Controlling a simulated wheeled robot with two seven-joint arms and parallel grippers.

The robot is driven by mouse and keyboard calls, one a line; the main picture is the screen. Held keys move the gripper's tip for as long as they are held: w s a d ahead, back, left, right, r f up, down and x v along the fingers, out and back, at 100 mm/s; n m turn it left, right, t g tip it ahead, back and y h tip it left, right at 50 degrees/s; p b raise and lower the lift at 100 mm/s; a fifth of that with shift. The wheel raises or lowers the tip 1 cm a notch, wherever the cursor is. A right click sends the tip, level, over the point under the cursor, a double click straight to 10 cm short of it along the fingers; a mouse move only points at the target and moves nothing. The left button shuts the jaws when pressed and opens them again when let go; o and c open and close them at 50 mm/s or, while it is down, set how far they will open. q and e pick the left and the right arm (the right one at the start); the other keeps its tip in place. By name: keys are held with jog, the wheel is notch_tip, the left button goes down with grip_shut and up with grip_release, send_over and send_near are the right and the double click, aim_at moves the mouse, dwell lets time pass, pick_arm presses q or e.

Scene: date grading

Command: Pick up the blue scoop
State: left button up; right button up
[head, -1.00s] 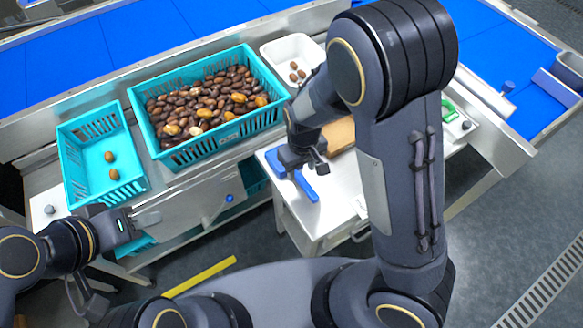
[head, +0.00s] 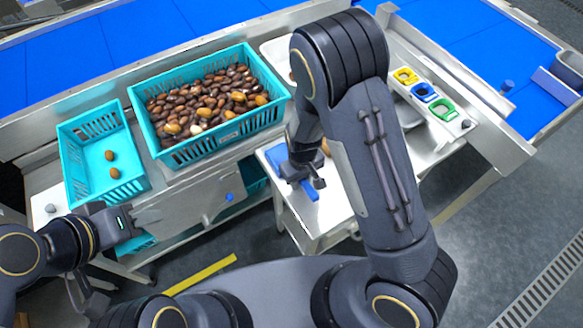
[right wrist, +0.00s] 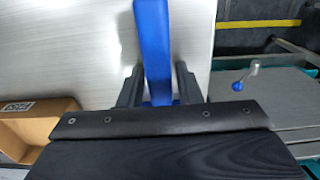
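The blue scoop (head: 308,190) lies on the light metal side table, partly hidden under my right gripper (head: 302,180). In the right wrist view the scoop's long blue handle (right wrist: 153,45) runs between the two dark fingers of my right gripper (right wrist: 158,88). The fingers are apart, one on each side of the handle, with a narrow gap visible on the right side. The handle's near end is hidden by the gripper body. My left gripper (head: 128,222) is far from the scoop, low at the left beside the crate stand; its fingers are not clear.
A large teal crate (head: 195,150) of dates and a smaller teal crate (head: 75,188) with a few dates stand left. A white tray (head: 270,48) is partly hidden by my right arm. Yellow, blue and green rings (head: 445,109) sit right. A cardboard box (right wrist: 40,122) lies beside the scoop.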

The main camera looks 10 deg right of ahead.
grip_shut()
jog(key=shift+r, duration=0.15)
jog(key=shift+r, duration=0.6)
jog(key=s+r, duration=0.1)
jog(key=r, duration=0.1)
jog(key=s+d+r, duration=0.1)
jog(key=s+r, duration=0.1)
jog(key=r, duration=0.1)
jog(key=s+d+r, duration=0.1)
jog(key=s+r, duration=0.1)
jog(key=r, duration=0.1)
jog(key=shift+r, duration=0.15)
jog(key=s+d+r+p, duration=0.1)
jog(key=s+d+r, duration=0.2)
jog(key=s, duration=0.4)
jog(key=shift+s+d+r+p, duration=0.15)
jog(key=shift+s+d+p, duration=0.2)
jog(key=shift+s+d, duration=0.05)
